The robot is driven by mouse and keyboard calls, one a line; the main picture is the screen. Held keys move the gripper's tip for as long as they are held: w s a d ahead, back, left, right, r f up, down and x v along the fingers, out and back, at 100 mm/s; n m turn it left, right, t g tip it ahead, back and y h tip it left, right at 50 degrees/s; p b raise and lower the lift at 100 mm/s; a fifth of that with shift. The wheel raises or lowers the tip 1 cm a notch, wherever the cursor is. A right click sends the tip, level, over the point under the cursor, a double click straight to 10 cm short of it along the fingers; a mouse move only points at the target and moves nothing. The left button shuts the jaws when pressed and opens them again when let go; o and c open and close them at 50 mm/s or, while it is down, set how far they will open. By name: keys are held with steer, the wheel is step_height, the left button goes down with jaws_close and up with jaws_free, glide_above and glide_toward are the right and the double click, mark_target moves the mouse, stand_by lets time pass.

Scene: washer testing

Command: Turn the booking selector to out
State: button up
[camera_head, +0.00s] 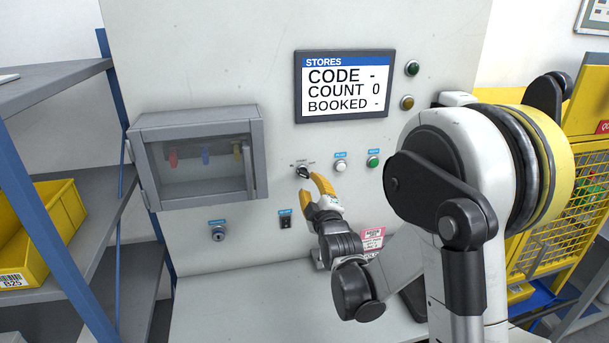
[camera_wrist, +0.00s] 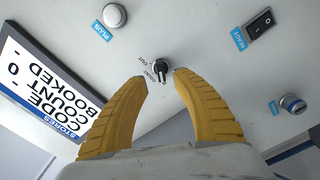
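The booking selector (camera_head: 302,172) is a small black knob on the grey panel, under the STORES screen (camera_head: 345,85). Small labels stand around it, and OUT reads in the wrist view. There the selector (camera_wrist: 159,68) shows between and just beyond my two yellow fingertips. Its black handle seems to point down in that picture, away from OUT; I cannot tell its exact setting. My gripper (camera_head: 311,186) is open and empty, close to the panel just below and right of the knob. It also shows in the wrist view (camera_wrist: 160,77). Contact cannot be told. The screen reads COUNT 0, BOOKED dash.
A white PLUS button (camera_head: 340,166) and a green button (camera_head: 373,162) are right of the selector. A black rocker switch (camera_head: 286,222) and a key switch (camera_head: 219,233) are below. A clear-fronted cabinet (camera_head: 200,155) juts out on the left. A shelf (camera_head: 50,85) stands further left.

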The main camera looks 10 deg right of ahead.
mark_target(306, 176)
steer(key=w, duration=0.6)
steer(key=shift+w, duration=0.2)
jaws_close()
